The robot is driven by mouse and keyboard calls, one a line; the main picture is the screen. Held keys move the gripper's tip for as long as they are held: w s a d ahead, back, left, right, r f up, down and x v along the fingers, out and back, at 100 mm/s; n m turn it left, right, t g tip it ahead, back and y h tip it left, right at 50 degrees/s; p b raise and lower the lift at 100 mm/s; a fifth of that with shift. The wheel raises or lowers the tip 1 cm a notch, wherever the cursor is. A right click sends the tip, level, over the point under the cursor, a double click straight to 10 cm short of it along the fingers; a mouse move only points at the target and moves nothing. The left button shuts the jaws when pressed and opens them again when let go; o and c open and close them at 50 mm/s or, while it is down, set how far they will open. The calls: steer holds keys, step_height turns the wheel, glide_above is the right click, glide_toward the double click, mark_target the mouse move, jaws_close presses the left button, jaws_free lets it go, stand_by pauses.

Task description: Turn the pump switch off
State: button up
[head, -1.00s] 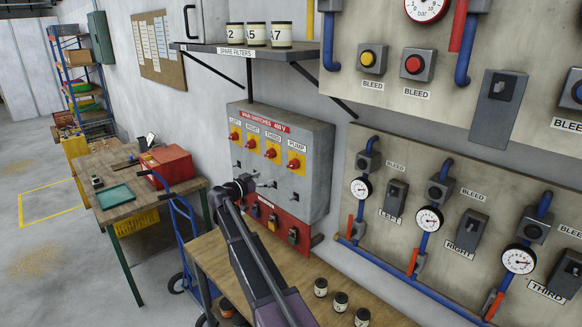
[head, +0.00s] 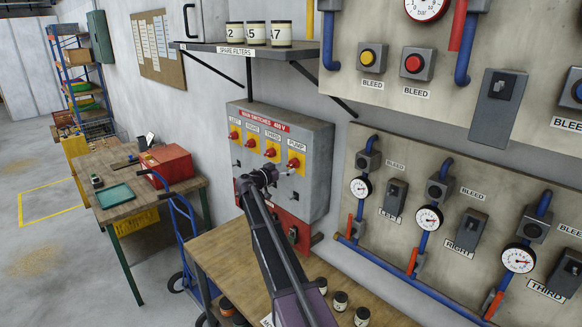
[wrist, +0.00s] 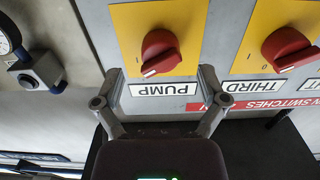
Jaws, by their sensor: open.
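The pump switch (wrist: 160,52) is a red rotary knob on a yellow plate, above an upside-down PUMP label (wrist: 160,89) in the wrist view. A pale mark shows at the knob's lower left edge. In the head view the pump switch (head: 294,162) is the rightmost red knob on the grey main switches box (head: 317,185). My gripper (wrist: 161,84) is open and empty. Its fingertips lie either side of the label, just below the knob in the wrist view, not closed around it. In the head view my gripper (head: 281,172) is in front of the box, just left of the pump switch.
The third switch (wrist: 289,47), a similar red knob, is close on the right in the wrist view. A shelf of spare filters (head: 255,49) hangs above the box. A wooden bench (head: 225,255) stands below, with several small jars (head: 340,300). Gauge panels fill the right.

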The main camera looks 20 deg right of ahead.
steer(key=shift+x, duration=1.5)
steer(key=c, duration=1.1)
